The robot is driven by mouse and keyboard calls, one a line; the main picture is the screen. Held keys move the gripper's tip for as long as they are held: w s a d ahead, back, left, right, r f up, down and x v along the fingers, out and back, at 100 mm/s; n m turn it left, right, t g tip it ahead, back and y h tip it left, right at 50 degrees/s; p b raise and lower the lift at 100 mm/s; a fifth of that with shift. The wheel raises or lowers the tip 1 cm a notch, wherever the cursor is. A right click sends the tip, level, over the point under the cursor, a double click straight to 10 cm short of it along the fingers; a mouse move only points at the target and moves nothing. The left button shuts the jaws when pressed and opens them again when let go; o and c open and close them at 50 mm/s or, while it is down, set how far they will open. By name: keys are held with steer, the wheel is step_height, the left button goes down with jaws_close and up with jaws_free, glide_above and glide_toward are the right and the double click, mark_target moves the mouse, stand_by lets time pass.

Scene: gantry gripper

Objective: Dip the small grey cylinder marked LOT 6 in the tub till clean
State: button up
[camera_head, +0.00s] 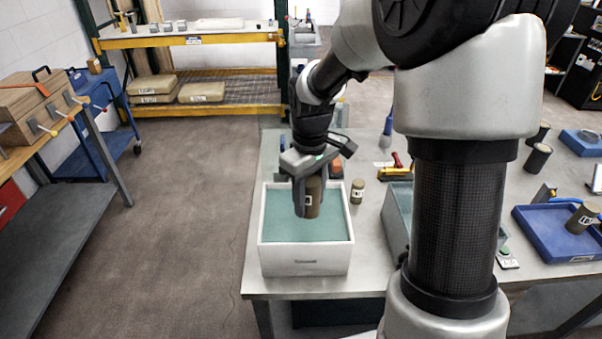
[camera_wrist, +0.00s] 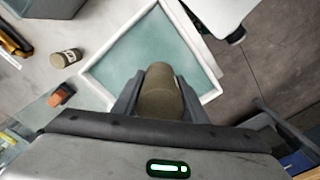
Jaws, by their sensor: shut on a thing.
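My gripper (camera_head: 307,196) is shut on a small cylinder (camera_head: 314,198) coated in dull olive-brown, with a small pale label I cannot read. It hangs upright over the white tub (camera_head: 304,268), which holds teal liquid (camera_head: 285,225). The cylinder's lower end shows against the liquid; I cannot tell whether it touches the surface. In the wrist view the cylinder (camera_wrist: 160,92) sits between both fingers, with the tub (camera_wrist: 88,80) around and beyond it. No grey surface shows on the cylinder.
A similar brown labelled cylinder (camera_head: 357,191) stands on the table right of the tub. A second grey tub (camera_head: 395,215) is partly behind my arm. A blue tray (camera_head: 545,240) holds another cylinder (camera_head: 582,217). The floor left of the table is clear.

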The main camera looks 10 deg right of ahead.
steer(key=n, duration=0.2)
steer(key=w+r+n, duration=0.1)
steer(key=n, duration=0.2)
steer(key=w+r+n, duration=0.1)
steer(key=n, duration=0.2)
steer(key=shift+a+r+p, duration=0.2)
steer(key=shift+a+p, duration=0.05)
steer(key=shift+p, duration=0.15)
steer(key=shift+w+f+n+b, duration=0.15)
steer(key=shift+f+n+b, duration=1)
steer(key=shift+f+b, duration=1.05)
steer(key=shift+w+f+n+b, duration=0.1)
steer(key=shift+f+n+b, duration=1.25)
steer(key=shift+f, duration=1.5)
steer(key=shift+w+f+n+b, duration=0.15)
steer(key=shift+f+n+b, duration=0.85)
steer(key=shift+f+b, duration=1.25)
steer(key=shift+f+p, duration=0.1)
steer(key=shift+p, duration=0.35)
steer(key=shift+r, duration=0.25)
steer(key=shift+f, duration=0.1)
steer(key=shift+f, duration=0.35)
steer(key=shift+r, duration=0.2)
